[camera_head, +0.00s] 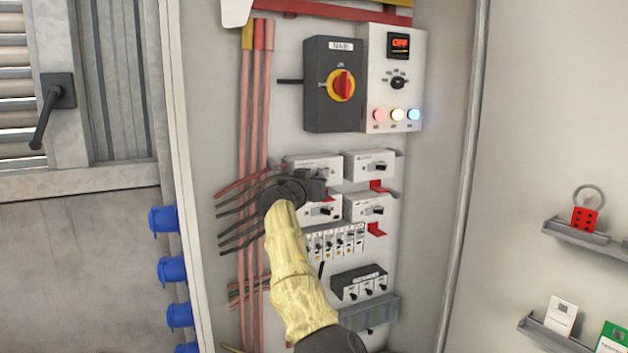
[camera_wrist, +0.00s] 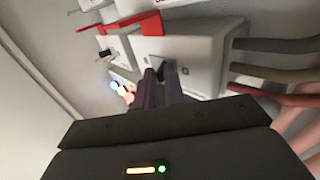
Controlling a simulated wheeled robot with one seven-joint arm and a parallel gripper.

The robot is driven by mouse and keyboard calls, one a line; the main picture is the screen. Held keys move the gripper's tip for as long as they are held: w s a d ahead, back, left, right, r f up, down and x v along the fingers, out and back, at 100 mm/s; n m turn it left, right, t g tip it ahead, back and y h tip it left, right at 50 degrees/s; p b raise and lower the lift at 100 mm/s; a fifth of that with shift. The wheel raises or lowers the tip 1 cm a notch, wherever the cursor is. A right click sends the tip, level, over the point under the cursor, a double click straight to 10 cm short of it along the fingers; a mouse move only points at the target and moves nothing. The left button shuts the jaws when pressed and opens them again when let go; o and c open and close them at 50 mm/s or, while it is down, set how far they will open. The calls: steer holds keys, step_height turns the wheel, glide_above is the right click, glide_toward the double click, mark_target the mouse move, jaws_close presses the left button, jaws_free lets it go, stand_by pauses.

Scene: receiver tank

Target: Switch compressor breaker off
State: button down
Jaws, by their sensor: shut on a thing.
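Several white breaker boxes with black handles are mounted in two columns on the panel. My gripper (camera_head: 316,187) reaches in from the lower front at the left column and partly hides it. In the wrist view, my gripper's fingers (camera_wrist: 161,72) are shut on the black handle (camera_wrist: 159,65) of one white breaker box (camera_wrist: 200,62). In the head view this appears to be the upper left breaker (camera_head: 312,162). The lower left breaker (camera_head: 322,211) is partly behind my gripper. The labels are too small to read, so I cannot tell which one is marked compressor.
The upper right breaker (camera_head: 371,165) and lower right breaker (camera_head: 367,207) stand close beside, with red tabs (camera_head: 379,187) below. Cables (camera_head: 240,199) run along the left. A grey box with a red rotary switch (camera_head: 342,85) and a display unit (camera_head: 397,60) reading OFF are above.

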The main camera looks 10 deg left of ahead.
steer(key=shift+r, duration=0.1)
steer(key=c, duration=1.5)
jaws_free()
steer(key=shift+f+y+b, duration=0.2)
steer(key=shift+y+b, duration=0.1)
steer(key=shift+b, duration=0.05)
